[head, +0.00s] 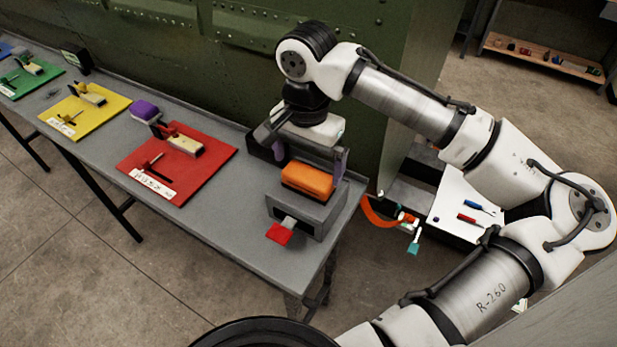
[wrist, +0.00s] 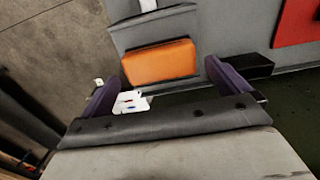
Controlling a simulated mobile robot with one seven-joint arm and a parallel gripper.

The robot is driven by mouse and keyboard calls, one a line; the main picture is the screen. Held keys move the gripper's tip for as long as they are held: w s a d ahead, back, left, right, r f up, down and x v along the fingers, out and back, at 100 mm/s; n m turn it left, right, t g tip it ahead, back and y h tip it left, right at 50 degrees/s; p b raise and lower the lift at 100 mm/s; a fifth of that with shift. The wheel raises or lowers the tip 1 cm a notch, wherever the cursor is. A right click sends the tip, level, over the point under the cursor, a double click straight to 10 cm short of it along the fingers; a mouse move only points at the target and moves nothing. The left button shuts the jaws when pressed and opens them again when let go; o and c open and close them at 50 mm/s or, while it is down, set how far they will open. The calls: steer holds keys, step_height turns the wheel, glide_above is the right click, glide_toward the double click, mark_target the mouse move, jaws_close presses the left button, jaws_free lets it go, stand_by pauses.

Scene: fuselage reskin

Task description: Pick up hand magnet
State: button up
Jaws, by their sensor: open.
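An orange block (head: 308,181), which may be the hand magnet, sits in a grey holder (head: 300,218) at the right end of the grey bench. A red tag (head: 280,234) sticks out at the holder's front. My gripper (head: 309,160) is open and empty just above and behind the block, with its purple-lined fingers spread wide. In the wrist view the orange block (wrist: 160,62) shows ahead of the gap between the fingers (wrist: 165,88), apart from both. The block's lower part is hidden inside the holder.
Red (head: 190,180), yellow (head: 70,118) and green (head: 22,82) mats with tools lie along the bench (head: 235,210). A purple block (head: 145,110) sits behind the red mat. The green riveted panel (head: 240,60) rises close behind my gripper. A white tray (head: 455,208) is at the right.

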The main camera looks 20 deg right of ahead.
mark_target(309, 174)
steer(key=shift+f+p, duration=0.5)
steer(key=shift+f, duration=1.75)
steer(key=shift+d, duration=0.1)
steer(key=c, duration=0.9)
steer(key=shift+r, duration=0.1)
step_height(309, 174, up, 20)
steer(key=shift+f+b, duration=0.1)
steer(key=shift+b, duration=1)
